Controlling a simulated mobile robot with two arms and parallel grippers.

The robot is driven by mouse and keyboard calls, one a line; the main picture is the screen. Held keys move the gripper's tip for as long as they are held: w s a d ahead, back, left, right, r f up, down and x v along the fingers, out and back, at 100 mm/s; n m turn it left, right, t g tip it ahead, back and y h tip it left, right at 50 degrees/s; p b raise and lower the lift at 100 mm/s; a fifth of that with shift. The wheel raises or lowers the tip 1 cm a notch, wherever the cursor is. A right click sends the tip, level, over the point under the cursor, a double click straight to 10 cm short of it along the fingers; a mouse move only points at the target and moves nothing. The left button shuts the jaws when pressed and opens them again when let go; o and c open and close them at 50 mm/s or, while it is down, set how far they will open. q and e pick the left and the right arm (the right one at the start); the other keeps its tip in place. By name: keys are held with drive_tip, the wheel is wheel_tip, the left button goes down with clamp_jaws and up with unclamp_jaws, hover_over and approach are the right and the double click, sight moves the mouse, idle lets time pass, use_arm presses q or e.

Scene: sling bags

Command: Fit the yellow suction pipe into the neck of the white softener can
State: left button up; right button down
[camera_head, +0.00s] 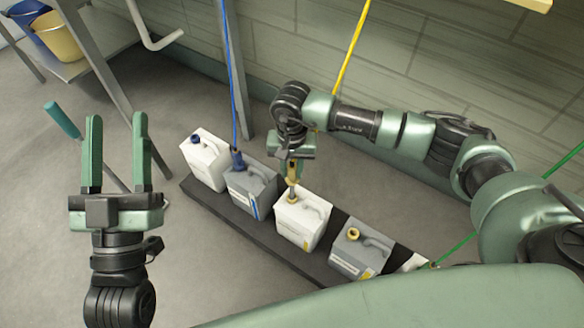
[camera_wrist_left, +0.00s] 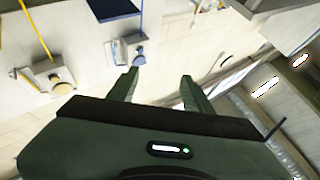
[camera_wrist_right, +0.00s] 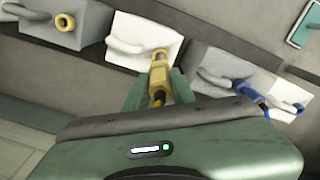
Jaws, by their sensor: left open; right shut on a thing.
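The white softener can (camera_head: 316,212) stands in the row on a dark strip, its yellow-ringed neck (camera_head: 292,199) facing up. It also shows in the right wrist view (camera_wrist_right: 138,38). My right gripper (camera_head: 294,165) is directly above this neck, shut on the yellow suction pipe (camera_wrist_right: 158,72). The pipe's lower end is at or just over the neck; I cannot tell whether it is inside. The yellow hose (camera_head: 352,45) hangs from above and passes behind my right arm. My left gripper (camera_head: 117,122) is open and empty, well left of the cans.
A grey can with a yellow neck (camera_head: 360,254) stands right of the white can. A grey can with a blue pipe (camera_head: 252,188) and a white can with a blue cap (camera_head: 205,165) stand left. A metal post (camera_head: 236,80) rises behind. The floor at left is mostly clear.

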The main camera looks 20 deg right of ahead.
use_arm(q)
drive_tip(key=shift+s+r+t, duration=0.5)
drive_tip(key=shift+r+t, duration=0.1)
drive_tip(key=shift+r, duration=0.1)
use_arm(e)
drive_tip(key=shift+f, duration=0.2)
use_arm(q)
drive_tip(key=shift+s+r, duration=0.2)
drive_tip(key=shift+r, duration=0.05)
use_arm(e)
drive_tip(key=shift+f, duration=0.1)
use_arm(q)
drive_tip(key=shift+s+r+t+h+b, duration=0.25)
drive_tip(key=shift+r+t+h+b, duration=0.05)
drive_tip(key=shift+t+b, duration=0.1)
use_arm(e)
drive_tip(key=shift+f, duration=0.1)
